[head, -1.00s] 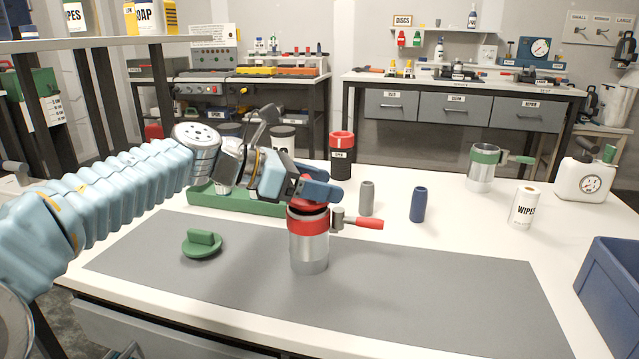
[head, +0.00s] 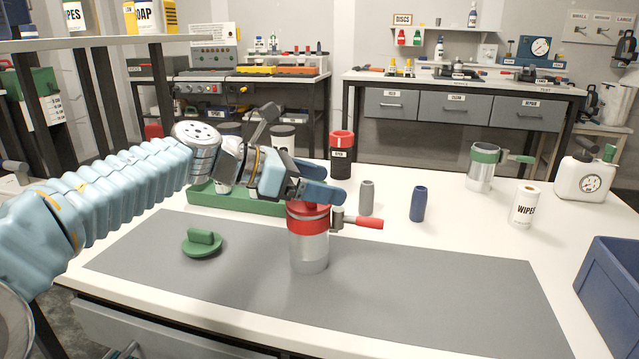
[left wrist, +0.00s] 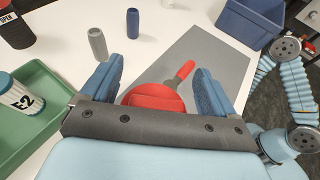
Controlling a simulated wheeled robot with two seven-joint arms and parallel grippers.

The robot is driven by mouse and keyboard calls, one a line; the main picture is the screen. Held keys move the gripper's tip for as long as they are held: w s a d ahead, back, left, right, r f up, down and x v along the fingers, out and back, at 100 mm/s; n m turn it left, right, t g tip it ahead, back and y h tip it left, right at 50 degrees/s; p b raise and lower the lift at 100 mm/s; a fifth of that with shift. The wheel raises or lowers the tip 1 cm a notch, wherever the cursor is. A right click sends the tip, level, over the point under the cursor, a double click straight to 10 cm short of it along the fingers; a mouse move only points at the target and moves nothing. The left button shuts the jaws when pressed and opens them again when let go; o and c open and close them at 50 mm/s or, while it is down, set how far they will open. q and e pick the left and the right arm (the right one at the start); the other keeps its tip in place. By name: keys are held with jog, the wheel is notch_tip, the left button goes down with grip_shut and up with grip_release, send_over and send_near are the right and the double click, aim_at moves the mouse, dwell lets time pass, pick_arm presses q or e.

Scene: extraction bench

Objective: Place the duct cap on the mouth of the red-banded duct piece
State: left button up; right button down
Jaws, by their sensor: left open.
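The red-banded duct piece (head: 309,252) stands upright on the grey mat, its red-gripped side handle (head: 362,223) pointing right. A red duct cap (head: 308,209) sits on its mouth and looks level; my fingers partly hide it. In the left wrist view the red cap (left wrist: 153,101) lies between my fingers, with the handle beyond it. My left gripper (head: 321,191) is just above the cap, open, with its blue fingers (left wrist: 156,82) spread to either side. My right gripper is in neither view. A green cap (head: 202,244) lies on the mat at left.
A green tray (head: 200,196) holding containers is behind my left wrist. Grey (head: 367,198) and blue (head: 417,204) cylinders stand behind the mat. A green-banded duct piece (head: 481,168), wipes roll (head: 523,206) and blue bin (head: 612,285) are at right. The mat's right half (head: 450,290) is clear.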

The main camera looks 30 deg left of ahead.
pick_arm(q)
jog(key=v, duration=1.2)
